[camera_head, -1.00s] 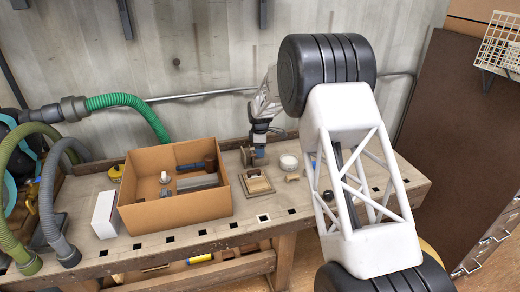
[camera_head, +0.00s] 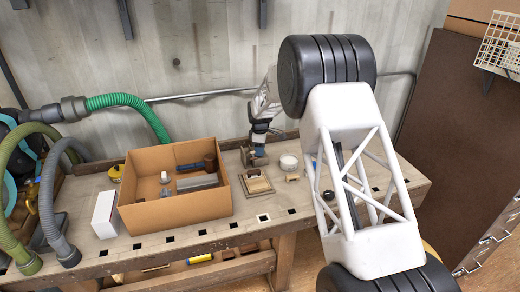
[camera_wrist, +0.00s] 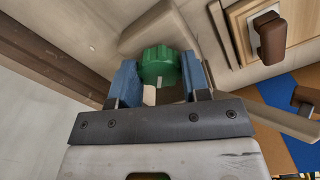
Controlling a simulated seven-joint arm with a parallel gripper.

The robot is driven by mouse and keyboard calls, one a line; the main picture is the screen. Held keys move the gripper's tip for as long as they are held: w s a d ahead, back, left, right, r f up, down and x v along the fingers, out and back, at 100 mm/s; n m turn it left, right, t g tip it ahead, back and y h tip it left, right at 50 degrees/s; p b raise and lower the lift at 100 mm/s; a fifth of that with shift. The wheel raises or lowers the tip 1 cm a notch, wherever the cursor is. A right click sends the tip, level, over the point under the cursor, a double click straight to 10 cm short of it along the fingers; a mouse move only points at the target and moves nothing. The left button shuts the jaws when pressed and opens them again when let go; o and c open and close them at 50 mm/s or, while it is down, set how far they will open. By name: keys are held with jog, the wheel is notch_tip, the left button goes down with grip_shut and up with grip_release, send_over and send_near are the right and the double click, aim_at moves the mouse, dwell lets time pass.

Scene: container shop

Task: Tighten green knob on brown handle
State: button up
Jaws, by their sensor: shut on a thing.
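The green knob (camera_wrist: 158,66) is ribbed and sits between the blue fingers of my gripper (camera_wrist: 160,78) in the wrist view. The fingers are shut on its sides. What lies under the knob is hidden. A brown handle (camera_wrist: 271,36) shows at the upper right of the wrist view, on a pale wooden block, apart from the knob. In the head view my gripper (camera_head: 258,148) is over the back of the bench, behind a small wooden block (camera_head: 257,182). The knob cannot be made out there.
A cardboard box (camera_head: 178,214) with several parts inside stands left of my gripper on the workbench (camera_head: 165,247). A white round container (camera_head: 289,162) is just right of it. A white box (camera_head: 105,214) stands at the left. The wall is close behind.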

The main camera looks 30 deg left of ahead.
jog(key=o, duration=0.9)
jog(key=shift+o, duration=0.2)
jog(key=shift+r, duration=0.15)
jog(key=shift+r, duration=3.9)
